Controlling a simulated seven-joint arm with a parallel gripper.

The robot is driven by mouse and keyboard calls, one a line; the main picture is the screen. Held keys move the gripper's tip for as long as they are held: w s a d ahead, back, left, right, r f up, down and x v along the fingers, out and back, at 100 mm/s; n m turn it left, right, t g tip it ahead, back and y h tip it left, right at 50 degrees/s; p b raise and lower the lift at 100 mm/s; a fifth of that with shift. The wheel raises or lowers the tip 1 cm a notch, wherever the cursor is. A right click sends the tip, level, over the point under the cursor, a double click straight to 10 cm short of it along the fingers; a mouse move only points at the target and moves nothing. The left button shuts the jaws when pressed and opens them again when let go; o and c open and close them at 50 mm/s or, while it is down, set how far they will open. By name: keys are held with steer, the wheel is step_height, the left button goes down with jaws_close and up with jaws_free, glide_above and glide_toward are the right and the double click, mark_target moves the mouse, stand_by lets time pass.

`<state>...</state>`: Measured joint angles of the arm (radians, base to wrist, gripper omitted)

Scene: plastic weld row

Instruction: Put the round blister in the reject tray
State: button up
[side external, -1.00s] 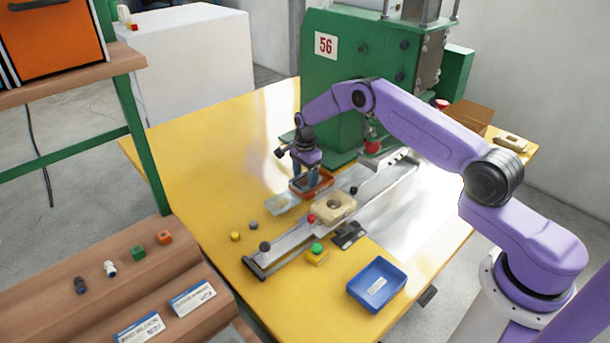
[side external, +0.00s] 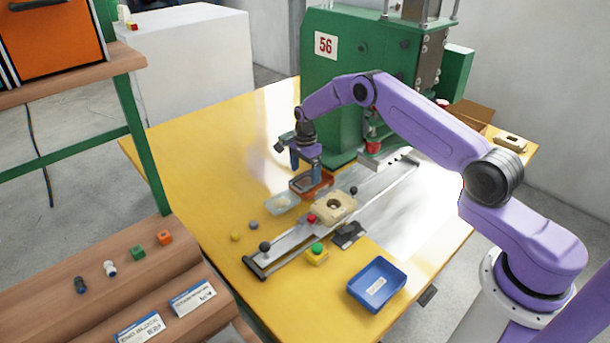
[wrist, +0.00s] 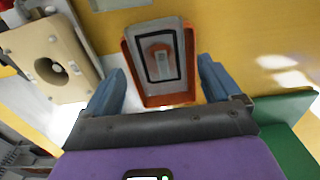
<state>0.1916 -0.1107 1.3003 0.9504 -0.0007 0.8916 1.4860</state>
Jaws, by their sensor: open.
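An orange-red tray (side external: 325,193) sits on the yellow table beside the press, and also shows in the wrist view (wrist: 128,72). A clear greyish piece with a dark rectangular outline (wrist: 162,30) lies in it; I cannot tell whether this is the round blister. Another clear, pale piece (side external: 282,203) lies on the table just left of the tray. My gripper (wrist: 162,85) is open, with its blue fingers apart near the tray's near end. In the side view my gripper (side external: 308,178) is above the tray and partly hides it.
A beige fixture block (side external: 334,207) with a round hole sits on the metal rail beside the tray. A blue tray (side external: 376,285) stands at the front right. A green-topped button box (side external: 317,254) is near the rail. The green press (side external: 340,80) stands behind.

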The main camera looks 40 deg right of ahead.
step_height(320, 180, up, 10)
steer(key=shift+r, duration=0.15)
steer(key=s+a+r+n, duration=0.6)
steer(key=s+a+n, duration=0.1)
steer(key=s+a, duration=0.25)
steer(key=s+a+r+n, duration=0.7)
steer(key=s+a+n, duration=0.1)
steer(key=s, duration=0.2)
steer(key=s+d+n, duration=0.2)
steer(key=s+n, duration=0.5)
steer(key=s, duration=0.7)
steer(key=s+d+r+n, duration=0.1)
steer(key=s+d+n, duration=0.2)
steer(key=s+n, duration=0.5)
steer(key=s, duration=0.6)
steer(key=shift+s+d+n, duration=0.25)
steer(key=shift+n, duration=0.05)
